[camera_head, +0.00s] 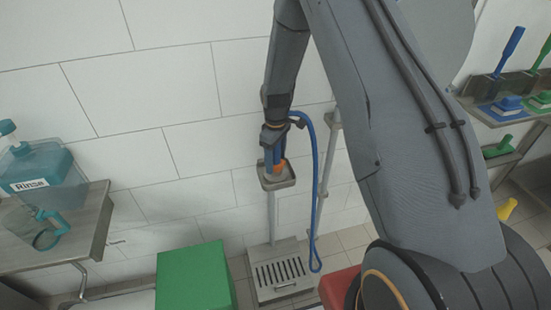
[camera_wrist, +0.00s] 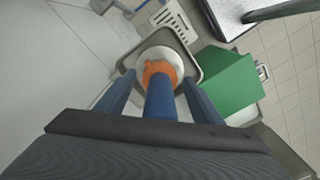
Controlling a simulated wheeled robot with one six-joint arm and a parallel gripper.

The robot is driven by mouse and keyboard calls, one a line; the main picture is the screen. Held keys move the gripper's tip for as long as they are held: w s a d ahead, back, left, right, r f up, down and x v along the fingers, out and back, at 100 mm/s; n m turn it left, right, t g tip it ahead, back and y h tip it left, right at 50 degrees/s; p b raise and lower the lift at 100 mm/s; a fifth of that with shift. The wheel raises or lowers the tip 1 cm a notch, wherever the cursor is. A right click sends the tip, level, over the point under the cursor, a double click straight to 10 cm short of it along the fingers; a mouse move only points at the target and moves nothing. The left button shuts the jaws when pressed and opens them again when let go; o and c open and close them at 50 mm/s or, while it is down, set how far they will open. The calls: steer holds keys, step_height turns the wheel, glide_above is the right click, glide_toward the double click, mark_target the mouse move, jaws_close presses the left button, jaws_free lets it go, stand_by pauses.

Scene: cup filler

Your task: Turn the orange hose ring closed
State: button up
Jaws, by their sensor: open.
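The orange hose ring (camera_wrist: 159,70) sits around the end of a blue nozzle (camera_wrist: 162,100), above a white round piece in a grey tray-like holder (camera_wrist: 200,72). A sliver of the orange ring shows in the head view (camera_head: 281,166), above the holder (camera_head: 277,184). My gripper (camera_wrist: 158,84) is open. Its two fingers lie one on each side of the blue nozzle, close to the ring; I cannot tell whether they touch it. In the head view my gripper (camera_head: 272,152) points down at the holder and partly hides the nozzle.
A blue hose (camera_head: 316,190) loops down to the right of my gripper. A slotted grey floor stand (camera_head: 282,290) is below. A green box (camera_head: 195,278) stands at the lower left. A rinse bottle (camera_head: 50,172) is on the left shelf; brushes (camera_head: 511,50) are at upper right.

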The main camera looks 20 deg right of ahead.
steer(key=shift+f, duration=0.2)
steer(key=c, duration=1)
steer(key=shift+c, duration=0.2)
